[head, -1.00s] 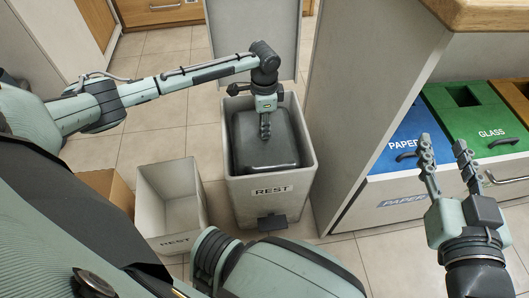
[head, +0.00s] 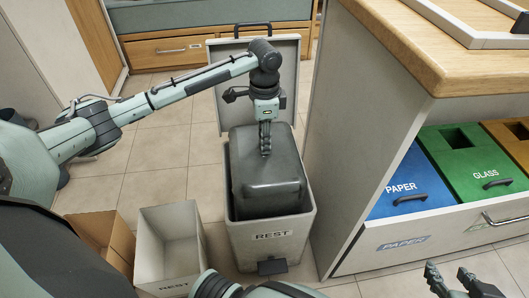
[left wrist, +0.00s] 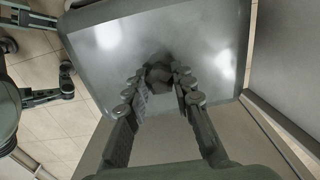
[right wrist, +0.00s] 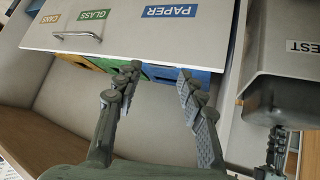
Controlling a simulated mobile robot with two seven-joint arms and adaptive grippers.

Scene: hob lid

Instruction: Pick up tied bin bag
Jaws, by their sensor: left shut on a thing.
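The tied bin bag (head: 268,185) is dark grey and boxy. It stands partly out of the pale bin (head: 272,229) labelled REST, with its lower part hidden inside. My left gripper (head: 265,145) points down over the bag's top and is shut on its knot. The dark knot (left wrist: 158,76) shows between the fingertips in the left wrist view, above the shiny bag top. My right gripper (right wrist: 159,72) is open and empty. Only its fingertips show at the lower right of the head view, in front of the drawer.
The bin's lid (head: 290,75) stands open behind the bag. A smaller pale container (head: 172,250) and a brown box (head: 102,240) stand left of the bin. The cabinet side (head: 365,130) is close on the right, with an open sorting drawer (head: 420,240). Tiled floor is free behind left.

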